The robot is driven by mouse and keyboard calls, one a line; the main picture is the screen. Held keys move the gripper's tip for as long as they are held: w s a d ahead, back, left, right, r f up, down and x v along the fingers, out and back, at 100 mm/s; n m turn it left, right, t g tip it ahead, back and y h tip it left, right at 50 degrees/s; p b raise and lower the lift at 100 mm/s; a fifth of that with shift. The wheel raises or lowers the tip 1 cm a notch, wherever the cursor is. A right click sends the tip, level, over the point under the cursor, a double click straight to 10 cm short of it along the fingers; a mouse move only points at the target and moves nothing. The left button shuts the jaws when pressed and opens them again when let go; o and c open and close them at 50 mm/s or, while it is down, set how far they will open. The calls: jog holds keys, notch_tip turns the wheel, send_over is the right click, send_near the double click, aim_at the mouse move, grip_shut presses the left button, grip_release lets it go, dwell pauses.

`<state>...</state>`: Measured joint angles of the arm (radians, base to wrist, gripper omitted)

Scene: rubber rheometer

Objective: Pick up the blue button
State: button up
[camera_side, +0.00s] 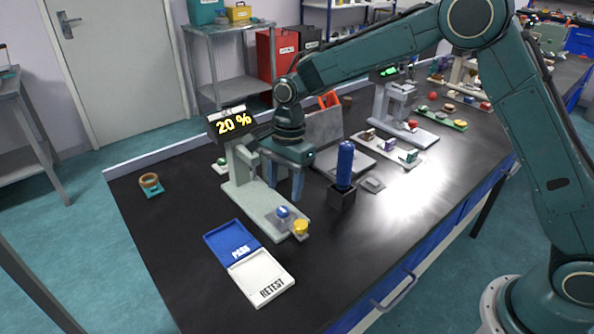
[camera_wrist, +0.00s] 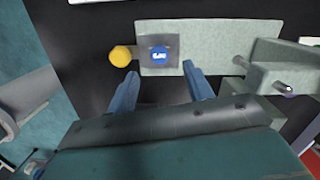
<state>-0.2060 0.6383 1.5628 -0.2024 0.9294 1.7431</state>
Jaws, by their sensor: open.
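The blue button (camera_side: 282,212) sits on the grey plate at the front end of the rheometer base, beside a yellow knob (camera_side: 301,227). In the wrist view the blue button (camera_wrist: 159,54) has a white marking and lies on a dark grey square plate (camera_wrist: 175,69). My gripper (camera_side: 285,198) is open and empty, with its fingers pointing down, apart from the button. In the wrist view its two blue-grey fingers (camera_wrist: 160,70) stand at the lower left and lower right of the button, with a wide gap between them.
The rheometer's upright and its 20 % display (camera_side: 233,121) stand behind the button. A blue PASS tray (camera_side: 230,241) and a white RETEST tray (camera_side: 262,279) lie in front. A blue cylinder in a black holder (camera_side: 344,170) stands to the right.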

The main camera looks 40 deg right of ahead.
aim_at(283, 210)
jog(key=shift+f, duration=0.1)
jog(key=shift+s+a+f, duration=0.1)
jog(key=shift+a+f, duration=0.1)
jog(key=shift+f, duration=1.05)
jog(key=shift+a+f, duration=0.15)
jog(key=shift+f, duration=1.1)
grip_shut()
jog(key=shift+r, duration=0.15)
notch_tip(283, 210, up, 20)
